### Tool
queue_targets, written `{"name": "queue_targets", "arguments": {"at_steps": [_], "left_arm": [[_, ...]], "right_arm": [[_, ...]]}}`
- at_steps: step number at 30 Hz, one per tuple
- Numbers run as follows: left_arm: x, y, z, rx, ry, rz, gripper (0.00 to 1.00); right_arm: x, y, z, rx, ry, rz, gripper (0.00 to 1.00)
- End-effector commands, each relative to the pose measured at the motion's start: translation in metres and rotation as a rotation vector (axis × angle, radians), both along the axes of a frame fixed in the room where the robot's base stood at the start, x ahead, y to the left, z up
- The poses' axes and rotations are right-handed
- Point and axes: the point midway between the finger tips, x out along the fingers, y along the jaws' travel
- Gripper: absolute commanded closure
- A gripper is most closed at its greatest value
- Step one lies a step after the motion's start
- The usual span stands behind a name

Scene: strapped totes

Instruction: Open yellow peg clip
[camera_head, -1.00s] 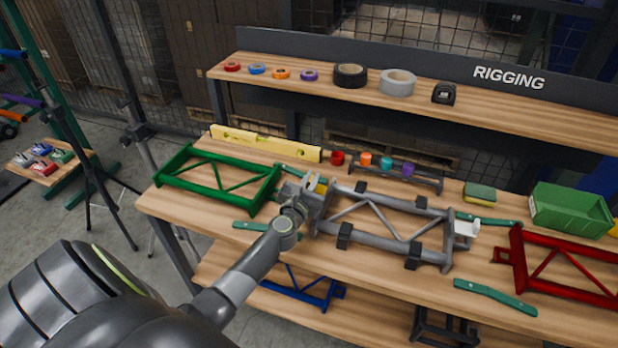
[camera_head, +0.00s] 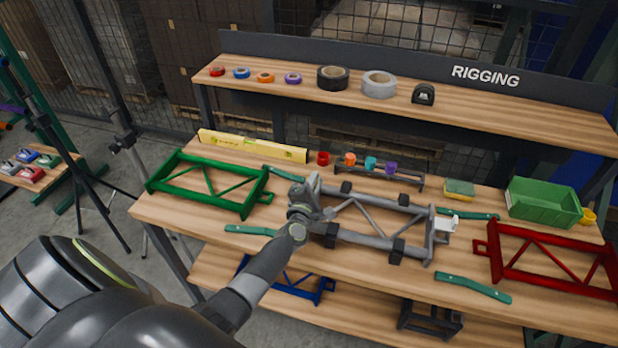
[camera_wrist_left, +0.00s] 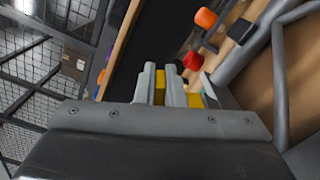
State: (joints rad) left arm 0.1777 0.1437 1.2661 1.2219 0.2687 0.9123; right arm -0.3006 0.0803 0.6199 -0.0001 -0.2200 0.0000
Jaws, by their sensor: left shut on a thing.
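My left gripper (camera_head: 314,188) is at the left end of the grey truss frame (camera_head: 372,240) on the bench. In the left wrist view its two fingers (camera_wrist_left: 161,78) are shut on the yellow peg clip (camera_wrist_left: 159,88), which shows between them. More yellow shows just right of the fingers. In the head view the gripper hides the clip, so I cannot tell how far it is open. A white fitting (camera_head: 446,225) sits at the frame's right end. My right gripper is not in view.
A green frame (camera_head: 208,206) lies left of the grey one and a red frame (camera_head: 500,262) lies right. A row of small coloured cups (camera_head: 370,163) stands behind. Green straps (camera_head: 472,288) lie on the bench (camera_head: 180,222). A green bin (camera_head: 543,204) stands at the right.

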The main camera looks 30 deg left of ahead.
Motion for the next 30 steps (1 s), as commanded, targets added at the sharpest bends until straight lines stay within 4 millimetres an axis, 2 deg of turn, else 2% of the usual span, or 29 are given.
{"name": "queue_targets", "arguments": {"at_steps": [18, 30], "left_arm": [[0.006, -0.027, -0.012, 0.512, 0.127, -0.001, 1.0], [0.007, -0.033, -0.017, 0.659, 0.161, -0.001, 1.0]], "right_arm": [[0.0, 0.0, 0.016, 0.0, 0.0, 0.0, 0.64], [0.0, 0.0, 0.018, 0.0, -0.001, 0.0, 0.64]]}}
